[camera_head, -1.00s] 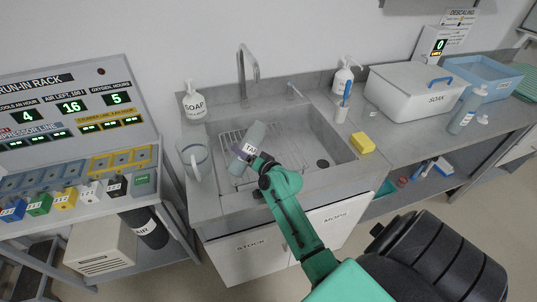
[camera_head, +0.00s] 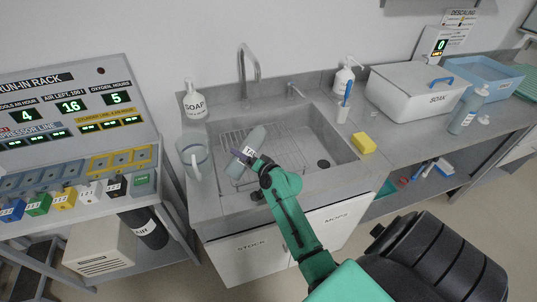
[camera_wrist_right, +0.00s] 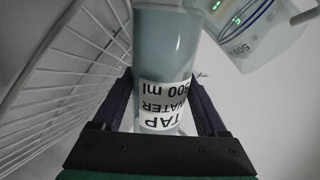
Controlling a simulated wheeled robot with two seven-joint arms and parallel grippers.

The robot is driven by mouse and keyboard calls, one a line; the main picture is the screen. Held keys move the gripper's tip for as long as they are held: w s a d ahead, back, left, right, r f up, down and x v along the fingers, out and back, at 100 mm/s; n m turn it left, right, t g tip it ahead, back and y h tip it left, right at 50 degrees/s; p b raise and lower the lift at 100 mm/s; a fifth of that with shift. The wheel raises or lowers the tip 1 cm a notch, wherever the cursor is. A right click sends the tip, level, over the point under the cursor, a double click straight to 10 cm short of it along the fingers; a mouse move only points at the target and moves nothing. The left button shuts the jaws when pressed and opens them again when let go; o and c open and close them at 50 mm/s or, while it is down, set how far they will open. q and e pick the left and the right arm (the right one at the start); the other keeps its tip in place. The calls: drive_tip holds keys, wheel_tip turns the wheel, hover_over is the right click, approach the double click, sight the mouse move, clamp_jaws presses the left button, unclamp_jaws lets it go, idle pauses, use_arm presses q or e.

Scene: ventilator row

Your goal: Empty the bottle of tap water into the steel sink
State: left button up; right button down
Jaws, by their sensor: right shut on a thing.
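The tap water bottle (camera_head: 254,140) is a grey-blue bottle with a white label, tilted over the steel sink (camera_head: 318,128). My right gripper (camera_head: 243,157) is shut on it near the label, above the left part of the basin. In the right wrist view the bottle (camera_wrist_right: 166,50) stands between the two fingers (camera_wrist_right: 168,112), and its label reads "TAP WATER 500 ml" upside down. I cannot tell whether water is running out. My left gripper is not in view.
A wire rack (camera_head: 285,150) lies in the sink, with a faucet (camera_head: 243,75) behind. A clear measuring jug (camera_head: 196,160) stands close on the left rim. Soap bottles (camera_head: 194,103), a yellow sponge (camera_head: 363,144) and a white SOAK box (camera_head: 418,92) are around it.

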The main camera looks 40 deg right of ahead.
drive_tip(key=shift+s, duration=0.35)
drive_tip(key=shift+w+a+f+m, duration=0.15)
drive_tip(key=shift+w+m, duration=0.2)
drive_tip(key=shift+m, duration=0.05)
drive_tip(key=shift+s, duration=0.35)
drive_tip(key=shift+w+m, duration=0.3)
drive_tip(key=shift+s+r+y, duration=0.2)
drive_tip(key=shift+s+y, duration=0.1)
drive_tip(key=shift+w+a+f+m+p, duration=0.1)
drive_tip(key=shift+w+a+m+p, duration=0.05)
drive_tip(key=shift+w+m+p, duration=0.15)
drive_tip(key=shift+s+d, duration=0.25)
drive_tip(key=shift+w+f+m+y+b, duration=0.25)
drive_tip(key=shift+f+m+y+b, duration=0.05)
drive_tip(key=shift+s+d+f, duration=0.1)
drive_tip(key=shift+s+d, duration=0.1)
drive_tip(key=shift+d, duration=0.05)
drive_tip(key=shift+w+f+m+g+b, duration=0.2)
drive_tip(key=shift+w+m+g+b, duration=0.05)
drive_tip(key=shift+m+g+b, duration=0.05)
drive_tip(key=shift+r, duration=0.1)
drive_tip(key=shift+s+d, duration=0.1)
drive_tip(key=shift+s, duration=0.1)
